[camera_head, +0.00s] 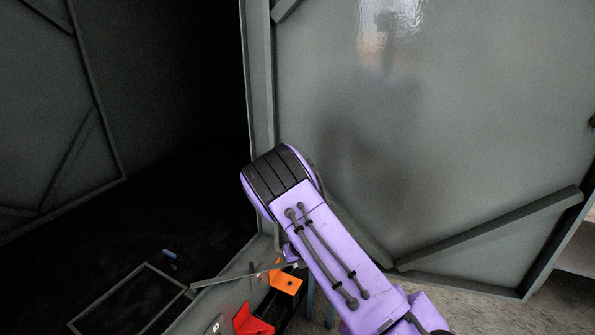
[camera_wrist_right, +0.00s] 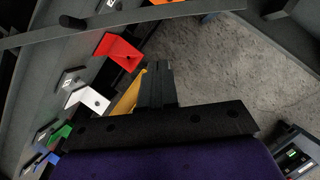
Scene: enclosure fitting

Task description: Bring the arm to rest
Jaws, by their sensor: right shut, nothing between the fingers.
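My right arm (camera_head: 325,240) reaches in from the lower right in the head view, in front of a grey metal panel. Its purple housing hides most of what lies beneath it, and I cannot make out the fingertips there. In the right wrist view my right gripper (camera_wrist_right: 157,76) points away from the camera with its dark fingers together and nothing between them. A yellow piece (camera_wrist_right: 130,94) shows just left of the fingers; whether they touch it I cannot tell. My left gripper is in neither view.
A large grey panel (camera_head: 450,130) stands at the right, a dark enclosure opening (camera_head: 180,130) at the left. Orange (camera_head: 286,283) and red (camera_head: 252,322) parts lie low near my arm. In the wrist view, red (camera_wrist_right: 118,50), white (camera_wrist_right: 90,98) and green (camera_wrist_right: 60,134) parts line the left; speckled floor (camera_wrist_right: 215,70) is clear.

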